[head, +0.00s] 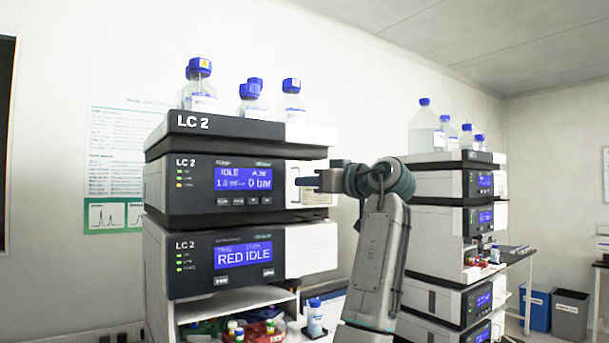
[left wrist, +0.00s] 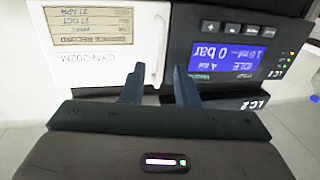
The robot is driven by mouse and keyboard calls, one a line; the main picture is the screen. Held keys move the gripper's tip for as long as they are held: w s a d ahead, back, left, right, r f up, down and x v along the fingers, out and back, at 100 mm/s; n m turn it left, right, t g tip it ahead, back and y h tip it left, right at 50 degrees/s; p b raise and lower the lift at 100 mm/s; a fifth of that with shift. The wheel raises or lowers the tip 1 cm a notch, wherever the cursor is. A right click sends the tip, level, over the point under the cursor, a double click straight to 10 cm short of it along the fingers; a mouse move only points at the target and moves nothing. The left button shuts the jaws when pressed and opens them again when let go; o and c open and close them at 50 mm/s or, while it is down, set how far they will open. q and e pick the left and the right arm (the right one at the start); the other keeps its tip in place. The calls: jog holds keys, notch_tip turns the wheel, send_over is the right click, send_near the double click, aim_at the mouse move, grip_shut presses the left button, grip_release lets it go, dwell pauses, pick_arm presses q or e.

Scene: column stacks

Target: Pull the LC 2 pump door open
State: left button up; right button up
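The LC 2 pump (head: 205,187) is the dark module with a blue "IDLE 0 bar" display, below the LC 2 top tray. Its white door (head: 320,199) is at the right of its front and looks shut. The door (left wrist: 65,72) shows upside down in the left wrist view, with a service label and a white bar handle (left wrist: 162,35). My left gripper (head: 302,183) is at the door, partly covering it. In the left wrist view its fingers (left wrist: 158,70) are apart, one to each side of the handle's line. I cannot tell whether they touch it. My right gripper is not in view.
A second module (head: 215,260) reading "RED IDLE" sits below the pump. Blue-capped bottles (head: 198,90) stand on the top tray (head: 240,127). A small bottle (head: 314,318) stands low near my arm. Another stack (head: 440,245) stands at the right, with bins (head: 569,315) beyond.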

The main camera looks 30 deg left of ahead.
pick_arm(q)
jog(key=shift+w+a, duration=0.15)
jog(key=shift+a, duration=0.4)
jog(key=shift+w+a, duration=0.15)
jog(key=shift+a, duration=0.35)
grip_shut()
jog(key=shift+p, duration=0.3)
